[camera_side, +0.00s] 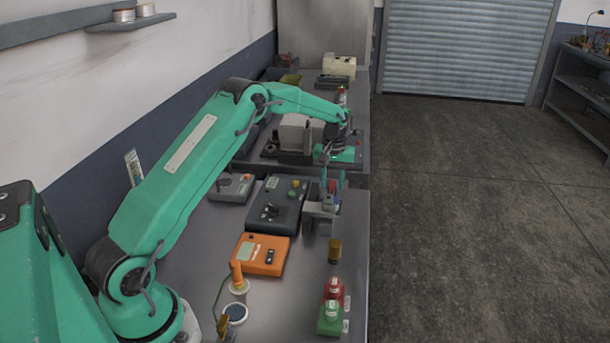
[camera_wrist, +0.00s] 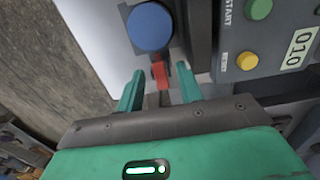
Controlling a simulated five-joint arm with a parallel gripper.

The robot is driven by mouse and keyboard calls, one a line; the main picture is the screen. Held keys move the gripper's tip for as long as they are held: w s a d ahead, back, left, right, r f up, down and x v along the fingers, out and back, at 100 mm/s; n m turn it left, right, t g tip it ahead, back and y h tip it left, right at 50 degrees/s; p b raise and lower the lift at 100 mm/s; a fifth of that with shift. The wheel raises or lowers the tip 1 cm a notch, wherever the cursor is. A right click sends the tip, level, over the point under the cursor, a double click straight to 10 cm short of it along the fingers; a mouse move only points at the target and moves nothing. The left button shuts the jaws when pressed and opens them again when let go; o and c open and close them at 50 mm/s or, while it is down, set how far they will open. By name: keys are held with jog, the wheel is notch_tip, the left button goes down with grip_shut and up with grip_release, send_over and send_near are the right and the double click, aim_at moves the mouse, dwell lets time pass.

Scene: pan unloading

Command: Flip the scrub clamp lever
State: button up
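A small red lever (camera_wrist: 159,75) shows in the wrist view, just below a round blue knob (camera_wrist: 150,27) on a pale fixture. It lies between the tips of my gripper (camera_wrist: 161,69). The two green fingers are apart, one on each side of the lever, with a gap to both. Whether they reach down to its depth, I cannot tell. In the side view my gripper (camera_side: 333,181) points down over the clamp fixture (camera_side: 320,209) at the bench's right edge. I cannot read a label on the lever.
A dark control box (camera_side: 275,205) with buttons stands close left of the fixture. An orange box (camera_side: 260,254) sits nearer, with red and green bottles (camera_side: 332,311) at the front right. The bench (camera_side: 345,235) ends just right of the fixture, with open floor beyond.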

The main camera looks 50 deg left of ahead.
aim_at(334, 183)
grip_shut()
jog(key=shift+w+a+g, duration=0.15)
jog(key=shift+a+g, duration=0.1)
jog(key=shift+g, duration=0.35)
dwell(0.3)
grip_release()
jog(key=shift+d, duration=0.1)
jog(key=shift+w+a+r, duration=0.1)
jog(key=shift+w+r, duration=0.1)
jog(key=shift+r, duration=1.75)
jog(key=shift+w+a+r, duration=0.1)
jog(key=shift+w+r, duration=0.1)
jog(key=shift+r, duration=1.75)
